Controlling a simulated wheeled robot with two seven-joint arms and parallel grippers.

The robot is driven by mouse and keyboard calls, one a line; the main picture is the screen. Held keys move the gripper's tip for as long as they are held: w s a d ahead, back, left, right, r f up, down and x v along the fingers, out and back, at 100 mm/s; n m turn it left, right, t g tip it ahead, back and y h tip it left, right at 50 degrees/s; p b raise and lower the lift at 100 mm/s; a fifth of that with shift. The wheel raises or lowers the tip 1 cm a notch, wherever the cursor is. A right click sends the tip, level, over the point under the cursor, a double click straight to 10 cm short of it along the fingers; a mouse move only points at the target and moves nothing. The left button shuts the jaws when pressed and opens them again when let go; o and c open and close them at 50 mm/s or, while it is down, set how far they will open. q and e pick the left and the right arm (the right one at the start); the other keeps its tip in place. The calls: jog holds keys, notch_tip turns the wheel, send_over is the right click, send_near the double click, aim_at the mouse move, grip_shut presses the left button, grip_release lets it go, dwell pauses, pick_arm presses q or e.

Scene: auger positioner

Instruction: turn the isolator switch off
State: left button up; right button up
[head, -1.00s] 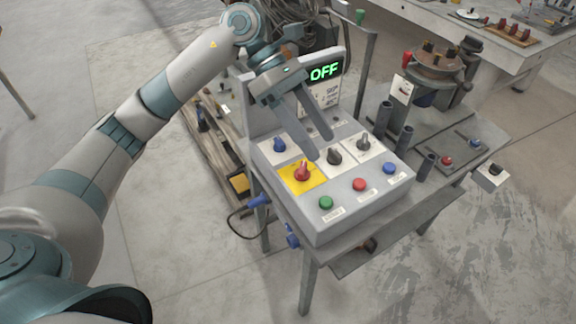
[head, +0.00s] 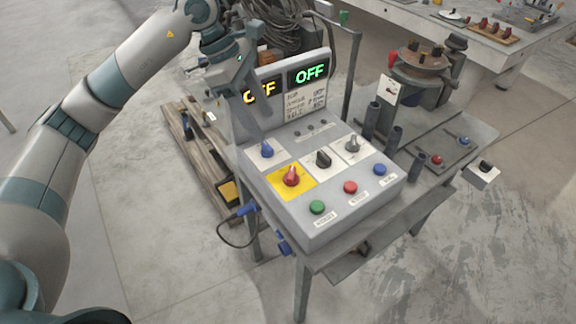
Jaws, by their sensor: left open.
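The isolator switch appears to be the red knob (head: 291,176) on a yellow plate, on the sloped top of the grey control box (head: 333,213). Its handle points roughly up toward the panel. My left gripper (head: 257,132) is open and empty, above and behind the red knob, near the blue knob (head: 266,150) and in front of the upright panel. It does not touch the red knob. The panel's display (head: 309,73) reads OFF in green, and a second display (head: 259,91) reads OFF in yellow, partly covered by my gripper. My right gripper is out of view.
A black knob (head: 323,159) and a grey knob (head: 352,144) sit beside the red one. Green (head: 317,207), red (head: 350,187) and blue (head: 380,169) buttons line the front. Dark upright tubes (head: 371,119) and a round fixture (head: 421,64) stand to the right.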

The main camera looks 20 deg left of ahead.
pick_arm(q)
jog(key=p, duration=0.2)
send_near(291, 172)
jog(key=p+x, duration=0.2)
jog(key=x, duration=0.6)
jog(key=shift+f+p, duration=0.2)
jog(key=shift+p, duration=0.1)
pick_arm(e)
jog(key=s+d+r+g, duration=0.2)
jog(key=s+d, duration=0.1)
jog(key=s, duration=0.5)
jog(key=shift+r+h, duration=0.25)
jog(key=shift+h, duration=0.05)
pick_arm(q)
jog(key=c, duration=1.1)
